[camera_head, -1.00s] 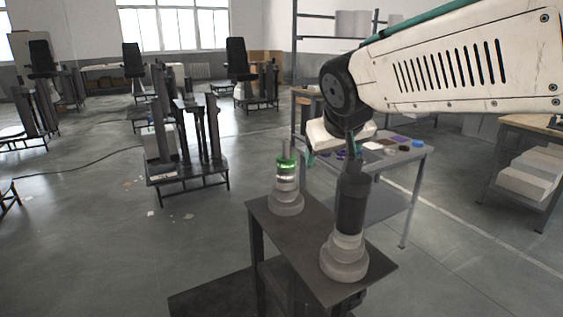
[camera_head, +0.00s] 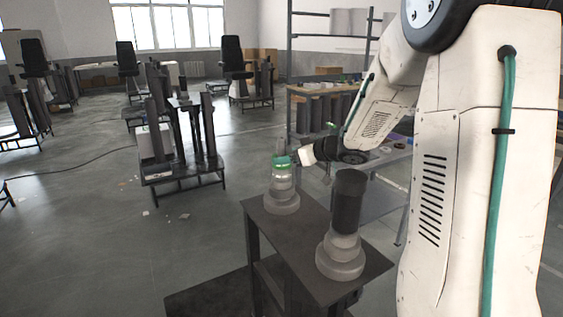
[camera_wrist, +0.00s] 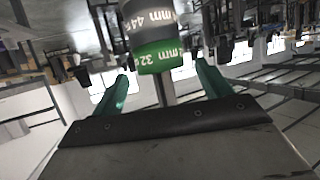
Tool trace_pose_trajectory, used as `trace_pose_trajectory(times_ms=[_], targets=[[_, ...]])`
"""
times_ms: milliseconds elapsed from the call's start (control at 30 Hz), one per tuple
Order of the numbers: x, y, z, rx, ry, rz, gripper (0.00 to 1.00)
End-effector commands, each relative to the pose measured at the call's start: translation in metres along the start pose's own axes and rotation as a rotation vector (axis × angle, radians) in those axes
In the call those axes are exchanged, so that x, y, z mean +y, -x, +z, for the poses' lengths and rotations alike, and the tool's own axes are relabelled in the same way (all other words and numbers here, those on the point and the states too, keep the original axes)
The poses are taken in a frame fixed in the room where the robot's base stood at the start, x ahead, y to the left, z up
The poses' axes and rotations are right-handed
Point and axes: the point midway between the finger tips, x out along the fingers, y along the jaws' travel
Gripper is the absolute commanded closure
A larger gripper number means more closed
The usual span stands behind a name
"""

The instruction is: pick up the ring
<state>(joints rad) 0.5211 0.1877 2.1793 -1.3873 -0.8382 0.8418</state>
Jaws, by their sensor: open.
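The green ring (camera_head: 281,161) sits at the top of a stack of grey rings on the left post of the stand, with the post's thin tip above it. In the wrist view the green ring (camera_wrist: 160,57) appears upside down and bears the marking 32 mm. A grey ring (camera_wrist: 148,20) marked 44 mm adjoins it. My gripper (camera_wrist: 161,70) is open, its two green fingers on either side of the ring with gaps between. In the head view my gripper (camera_head: 302,157) is just right of the ring; its fingertips are hard to make out there.
A second post (camera_head: 346,200) with a tall dark cylinder over grey rings stands on the same dark stand (camera_head: 300,232), close to my arm. Behind is a work table (camera_head: 372,203) with small items. Open floor lies to the left.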

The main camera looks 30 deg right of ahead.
Motion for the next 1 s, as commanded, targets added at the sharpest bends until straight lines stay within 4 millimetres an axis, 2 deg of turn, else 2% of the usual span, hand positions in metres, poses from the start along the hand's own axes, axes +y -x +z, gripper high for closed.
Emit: trace_pose_trajectory(times_ms=[167,400,633,667,833,1000], targets=[[-0.001,-0.017,0.000,0.000,0.000,-0.001,0.23],[-0.001,-0.051,0.000,0.000,0.000,0.000,0.23],[-0.001,-0.054,0.000,0.000,0.001,0.002,0.23],[-0.001,-0.054,0.000,0.000,0.001,0.002,0.28],[-0.001,-0.054,0.000,0.000,0.001,0.003,0.75],[-0.001,-0.054,0.000,0.001,0.001,0.003,0.76]])
